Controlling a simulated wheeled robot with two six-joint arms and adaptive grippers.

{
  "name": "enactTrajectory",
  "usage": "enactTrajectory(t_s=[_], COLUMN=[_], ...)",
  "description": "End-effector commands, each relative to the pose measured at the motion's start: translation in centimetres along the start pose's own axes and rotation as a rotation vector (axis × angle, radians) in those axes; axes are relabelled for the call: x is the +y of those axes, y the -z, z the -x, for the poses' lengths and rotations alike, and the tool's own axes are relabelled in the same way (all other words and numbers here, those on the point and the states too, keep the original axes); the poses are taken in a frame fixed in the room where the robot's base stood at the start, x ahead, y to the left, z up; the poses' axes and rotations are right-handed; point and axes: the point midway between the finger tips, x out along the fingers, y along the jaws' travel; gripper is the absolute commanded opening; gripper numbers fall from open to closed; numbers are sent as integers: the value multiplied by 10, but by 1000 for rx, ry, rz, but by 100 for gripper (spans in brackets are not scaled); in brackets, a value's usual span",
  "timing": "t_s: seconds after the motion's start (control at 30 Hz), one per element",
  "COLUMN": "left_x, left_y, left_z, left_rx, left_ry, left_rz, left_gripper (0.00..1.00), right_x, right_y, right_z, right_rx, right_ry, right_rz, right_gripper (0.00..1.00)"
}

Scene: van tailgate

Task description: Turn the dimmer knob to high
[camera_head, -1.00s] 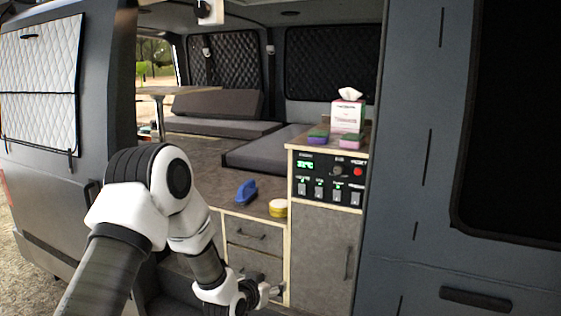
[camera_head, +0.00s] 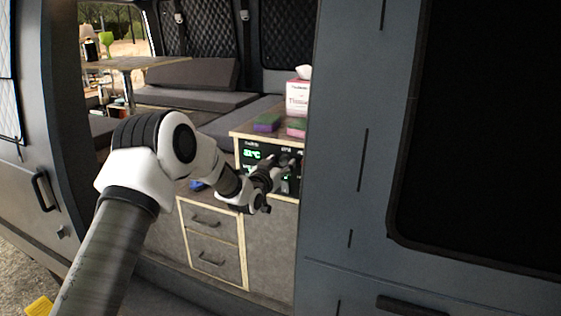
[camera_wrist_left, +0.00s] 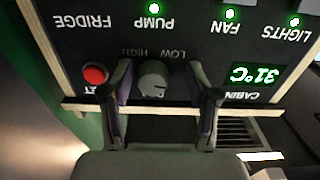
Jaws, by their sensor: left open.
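The dimmer knob (camera_wrist_left: 154,78) is a round grey knob on a black control panel (camera_wrist_left: 205,48). The wrist view shows the panel upside down, with HIGH printed left of LOW just above the knob. My left gripper (camera_wrist_left: 158,76) is open, with one finger on each side of the knob; I cannot tell whether they touch it. In the head view my left gripper (camera_head: 284,162) is at the panel (camera_head: 250,155) and hides the knob. I cannot read clearly where the knob points. My right gripper is not in view.
A red button (camera_wrist_left: 95,75) is close beside one finger. Lit green indicators and a 31°C display (camera_wrist_left: 254,75) are on the panel. A tissue box (camera_head: 298,97) and two sponges (camera_head: 267,122) stand on the cabinet top. The van's side wall (camera_head: 350,150) is close on the right.

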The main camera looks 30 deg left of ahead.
Motion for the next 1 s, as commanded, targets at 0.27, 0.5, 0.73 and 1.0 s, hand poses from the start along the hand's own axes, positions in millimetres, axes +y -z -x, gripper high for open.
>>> enactTrajectory(t_s=[0.27,0.5,0.73,1.0], left_x=[0,0,0,1], left_y=[-1,-1,-4,-6], left_z=[0,0,0,0], left_rx=[-4,-4,-6,-5], left_ry=[0,0,0,-1], left_rz=[-1,-2,-38,-184], left_gripper=[0,0,0,0], right_x=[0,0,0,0], right_y=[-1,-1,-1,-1], right_z=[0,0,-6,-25], right_rx=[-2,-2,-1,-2], right_ry=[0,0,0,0], right_rz=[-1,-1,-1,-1], right_gripper=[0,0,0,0])
